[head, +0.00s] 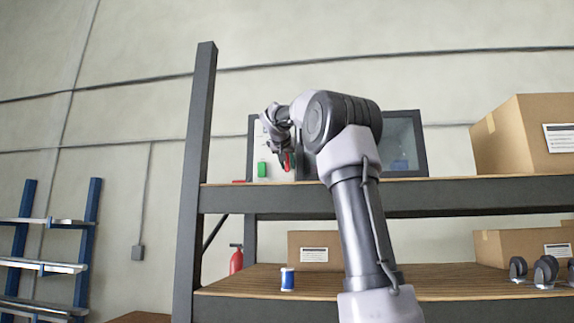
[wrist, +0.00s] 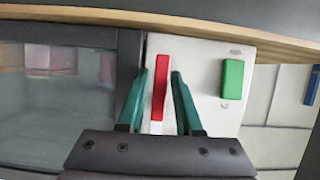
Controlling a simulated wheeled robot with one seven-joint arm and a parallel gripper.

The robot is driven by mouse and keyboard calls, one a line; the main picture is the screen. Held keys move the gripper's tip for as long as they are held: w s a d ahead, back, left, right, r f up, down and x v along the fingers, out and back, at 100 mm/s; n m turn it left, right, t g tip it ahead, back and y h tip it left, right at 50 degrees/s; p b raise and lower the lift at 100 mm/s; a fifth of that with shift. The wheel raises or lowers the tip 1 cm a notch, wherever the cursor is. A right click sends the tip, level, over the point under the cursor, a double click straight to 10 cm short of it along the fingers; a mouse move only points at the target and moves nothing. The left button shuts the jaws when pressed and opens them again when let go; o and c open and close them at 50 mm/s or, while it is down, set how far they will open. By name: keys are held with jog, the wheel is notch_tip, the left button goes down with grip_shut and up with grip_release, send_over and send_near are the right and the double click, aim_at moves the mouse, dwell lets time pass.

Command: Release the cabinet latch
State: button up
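A cabinet with a dark-framed glass door (head: 405,140) and a white panel (head: 259,147) stands on the upper shelf. In the wrist view, the door (wrist: 60,105) is on the left and the white panel (wrist: 205,75) is beside it. A red upright bar (wrist: 160,85) and a green block (wrist: 232,79) are on this panel. The green block also shows in the head view (head: 262,169). Nothing is marked as the latch. My gripper (wrist: 161,73) is open, its two teal fingers on either side of the red bar with visible gaps. Depth contact cannot be told.
The wooden shelf edge (wrist: 240,33) crosses the top of the wrist view. A cardboard box (head: 520,135) sits on the right of the upper shelf. A dark rack post (head: 200,150) stands left of the cabinet. The lower shelf holds a blue-and-white can (head: 287,279) and another box (head: 312,245).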

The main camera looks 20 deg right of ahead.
jog(key=shift+o, duration=0.2)
jog(key=v, duration=1.1)
dwell(0.4)
jog(key=s+a+f+g+y, duration=0.1)
jog(key=s+a+f+y, duration=0.2)
jog(key=s+f, duration=0.6)
jog(key=s+a+f+n+g+y, duration=0.1)
jog(key=s+a+f+y, duration=0.2)
jog(key=f, duration=1.5)
jog(key=s+a+f+n+g+y, duration=0.1)
jog(key=s+a+f+g+y, duration=0.1)
jog(key=s+a+f, duration=0.5)
jog(key=s+f+y, duration=0.1)
jog(key=s+f, duration=0.5)
jog(key=s, duration=0.3)
jog(key=shift+a+y, duration=0.25)
jog(key=shift+y, duration=0.05)
jog(key=shift+s+f, duration=0.1)
jog(key=shift+f, duration=0.05)
